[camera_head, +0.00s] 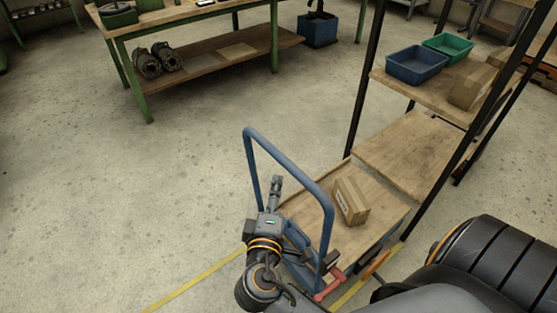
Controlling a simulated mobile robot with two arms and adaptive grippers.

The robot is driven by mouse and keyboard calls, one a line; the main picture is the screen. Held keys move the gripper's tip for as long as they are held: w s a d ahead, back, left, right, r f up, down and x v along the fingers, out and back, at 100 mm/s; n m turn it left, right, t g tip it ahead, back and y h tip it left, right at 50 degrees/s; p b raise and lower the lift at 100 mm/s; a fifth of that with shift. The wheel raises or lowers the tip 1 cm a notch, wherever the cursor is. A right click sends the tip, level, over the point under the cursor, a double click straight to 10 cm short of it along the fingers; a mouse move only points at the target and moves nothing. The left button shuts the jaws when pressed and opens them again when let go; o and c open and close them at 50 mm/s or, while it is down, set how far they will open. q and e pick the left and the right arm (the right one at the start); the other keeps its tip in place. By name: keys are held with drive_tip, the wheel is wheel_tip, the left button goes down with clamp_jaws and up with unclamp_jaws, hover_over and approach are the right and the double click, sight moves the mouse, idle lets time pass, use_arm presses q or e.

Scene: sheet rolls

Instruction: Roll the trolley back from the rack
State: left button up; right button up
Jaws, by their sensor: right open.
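The trolley has a blue tubular handle (290,163) and a wooden deck (372,222). It stands close against the rack's lower wooden shelf (412,150). A cardboard box (350,201) with a pale label lies on the deck. My right gripper (277,185) is open and empty, inside the outline of the handle in the picture, near its left upright. I cannot tell whether it touches the handle. My right arm hides part of the trolley's near end. My left gripper is not in view.
The rack (365,75) has black posts; its upper shelf holds a blue bin (416,65), a green bin (447,46) and boxes. A green-legged workbench (205,72) stands at the back left. A yellow floor line (195,282) runs nearby. The floor at left is clear.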

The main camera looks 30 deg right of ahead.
sight(280, 163)
drive_tip(key=p+x, duration=0.2)
drive_tip(key=x, duration=1.1)
drive_tip(key=shift+f, duration=0.1)
clamp_jaws()
